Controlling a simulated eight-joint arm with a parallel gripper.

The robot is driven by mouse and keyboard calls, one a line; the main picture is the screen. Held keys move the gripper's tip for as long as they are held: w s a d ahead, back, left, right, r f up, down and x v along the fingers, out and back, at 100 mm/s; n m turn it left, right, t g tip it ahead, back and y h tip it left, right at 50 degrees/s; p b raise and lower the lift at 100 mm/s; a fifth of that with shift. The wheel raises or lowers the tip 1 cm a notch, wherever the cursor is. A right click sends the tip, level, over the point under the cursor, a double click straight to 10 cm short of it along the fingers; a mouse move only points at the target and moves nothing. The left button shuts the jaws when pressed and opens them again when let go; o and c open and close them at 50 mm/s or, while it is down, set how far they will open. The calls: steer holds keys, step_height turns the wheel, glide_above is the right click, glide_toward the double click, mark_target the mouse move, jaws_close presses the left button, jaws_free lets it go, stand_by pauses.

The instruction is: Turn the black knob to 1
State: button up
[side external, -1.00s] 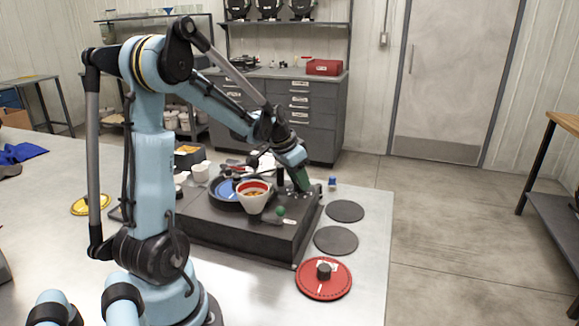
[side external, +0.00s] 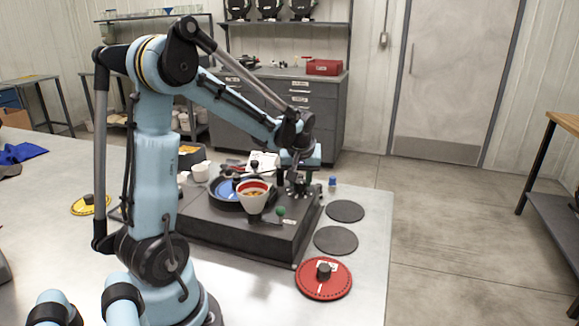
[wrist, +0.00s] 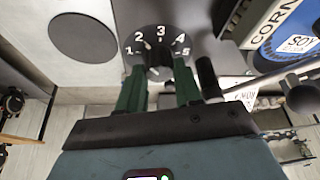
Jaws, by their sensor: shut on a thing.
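The black knob (wrist: 158,60) sits on a dark dial face (wrist: 138,42) with white numbers 1 to 5, in the wrist view. The 1 is at the left, the 3 at the top middle and the 5 at the right. My gripper (wrist: 159,74) has its green fingers on either side of the knob and is shut on it. The fingers partly hide the knob, and I cannot tell clearly which number it points to. In the side view my gripper (side external: 299,184) points down at the right back of the dark seed meter box (side external: 240,228); the knob is hidden there.
A black post (wrist: 207,76) is close to the right finger. A red disc (side external: 311,284) and dark round pads (side external: 335,240) lie on the table.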

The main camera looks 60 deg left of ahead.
steer(key=n, duration=0.2)
steer(key=n+g, duration=0.1)
steer(key=n, duration=0.1)
steer(key=shift+w+g, duration=0.15)
steer(key=shift+g, duration=0.15)
steer(key=shift+n+g, duration=0.7)
steer(key=shift+n, duration=1.2)
steer(key=o, duration=1)
steer(key=shift+o, duration=0.2)
steer(key=v, duration=1.2)
steer(key=shift+d, duration=0.25)
steer(key=shift+w, duration=0.15)
